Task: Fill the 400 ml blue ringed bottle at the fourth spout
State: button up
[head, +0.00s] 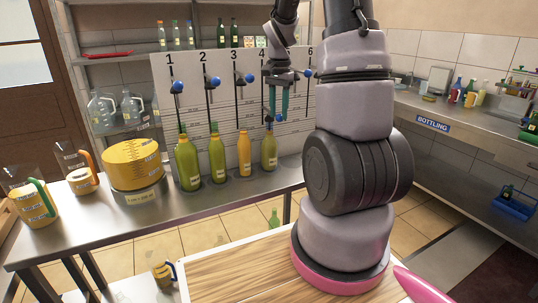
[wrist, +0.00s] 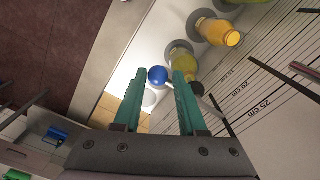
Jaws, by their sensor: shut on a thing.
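My gripper (head: 278,114) reaches down in front of the board at the fourth spout. It is shut on a blue ball knob (wrist: 157,76), which sits between the fingertips in the wrist view. This knob is lower than the knobs of the other spouts. An olive-green bottle (head: 269,152) stands upright below the fourth spout, just under my gripper. In the wrist view this bottle (wrist: 182,58) is partly hidden by a finger. I cannot make out a blue ring or its fill level.
Two green bottles (head: 189,165) (head: 217,159) and an orange bottle (head: 244,154) stand under spouts 1 to 3. A yellow tub (head: 132,164) and jugs (head: 35,203) stand on the left of the steel counter (head: 90,226). A bottling shelf (head: 433,124) is at right.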

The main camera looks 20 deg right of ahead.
jog(key=shift+d+r, duration=0.1)
jog(key=shift+d, duration=0.3)
notch_tip(320, 180, up, 13)
jog(key=o, duration=1.1)
jog(key=shift+r, duration=0.15)
jog(key=shift+o, duration=0.2)
jog(key=shift+a, duration=0.1)
notch_tip(320, 180, up, 18)
dwell(0.5)
jog(key=shift+f, duration=0.2)
